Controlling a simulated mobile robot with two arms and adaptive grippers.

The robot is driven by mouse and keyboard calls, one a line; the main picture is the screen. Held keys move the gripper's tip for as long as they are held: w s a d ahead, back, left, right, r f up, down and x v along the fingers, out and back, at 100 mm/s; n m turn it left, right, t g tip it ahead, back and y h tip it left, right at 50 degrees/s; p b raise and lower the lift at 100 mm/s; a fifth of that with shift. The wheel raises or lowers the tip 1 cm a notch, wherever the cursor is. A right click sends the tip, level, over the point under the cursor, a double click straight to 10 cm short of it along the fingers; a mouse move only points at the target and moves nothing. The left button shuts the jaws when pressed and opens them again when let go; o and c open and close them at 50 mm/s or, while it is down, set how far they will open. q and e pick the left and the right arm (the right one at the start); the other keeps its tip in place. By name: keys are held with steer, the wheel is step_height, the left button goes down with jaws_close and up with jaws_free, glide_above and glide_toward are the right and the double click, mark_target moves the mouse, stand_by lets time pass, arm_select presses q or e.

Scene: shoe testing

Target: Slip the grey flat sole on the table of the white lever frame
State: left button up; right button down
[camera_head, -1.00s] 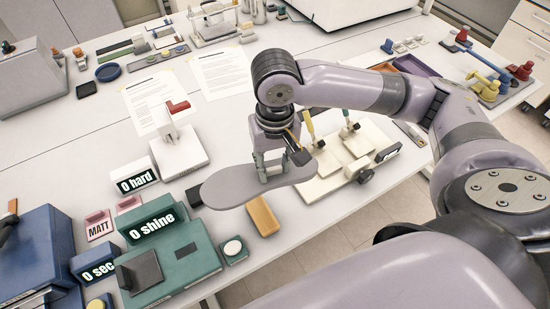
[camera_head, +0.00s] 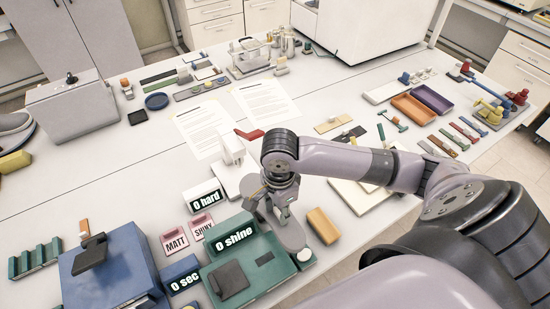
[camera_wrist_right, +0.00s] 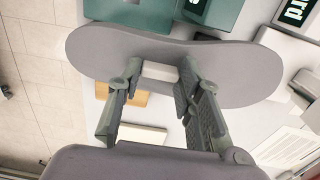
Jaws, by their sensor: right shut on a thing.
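The grey flat sole (camera_head: 291,237) is in my right gripper (camera_head: 283,212), in front of the white lever frame (camera_head: 232,150) with its red lever. In the head view the sole overlaps the right edge of the green "0 shine" box; its height above the table is hard to tell. In the right wrist view the sole (camera_wrist_right: 240,72) lies across the fingers of my right gripper (camera_wrist_right: 160,75), with a pale block between the fingertips. My arm and gripper hide part of the sole and of the frame's white base (camera_head: 227,184). My left gripper is out of view.
The "0 hard" display (camera_head: 204,197) stands left of the frame's base. The green "0 shine" box (camera_head: 245,265) is in front. An orange-tan block (camera_head: 323,226) lies to the right. Paper sheets (camera_head: 205,128) lie behind the frame.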

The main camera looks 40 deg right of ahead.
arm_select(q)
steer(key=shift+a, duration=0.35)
arm_select(e)
steer(key=shift+d, duration=0.15)
